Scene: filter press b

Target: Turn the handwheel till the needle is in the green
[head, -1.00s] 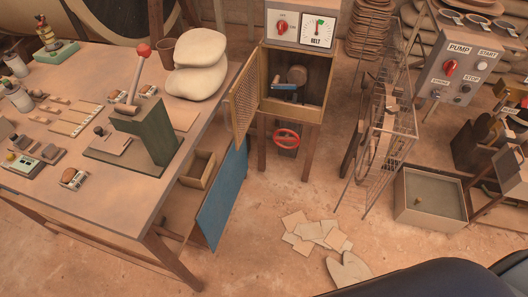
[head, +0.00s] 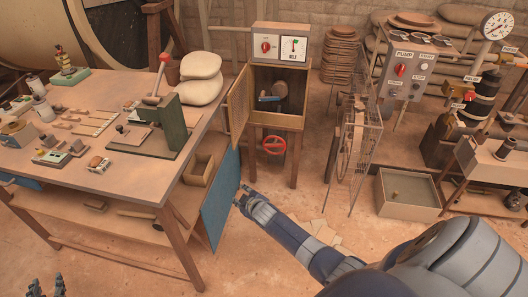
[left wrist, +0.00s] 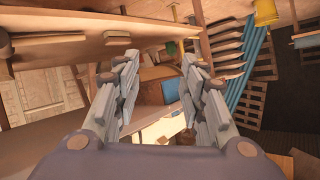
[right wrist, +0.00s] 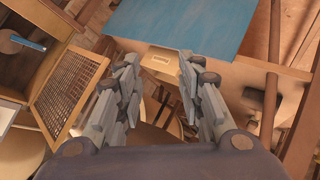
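A red handwheel (head: 274,145) sits below the open wooden cabinet (head: 277,117), between its legs. My right gripper (head: 240,194) is open and empty, in front of the blue panel and left of and nearer than the handwheel. In the right wrist view my right gripper (right wrist: 158,60) has spread fingers. My left gripper (head: 46,287) is low at the left; its wrist view shows it open and empty (left wrist: 160,62).
The workbench (head: 190,125) fills the left, with a blue panel (head: 221,200) at its end. The cabinet's mesh door (head: 239,101) stands open. A wire cage (head: 357,143) and an open box (head: 408,195) stand to the right. Loose sheets lie on the floor.

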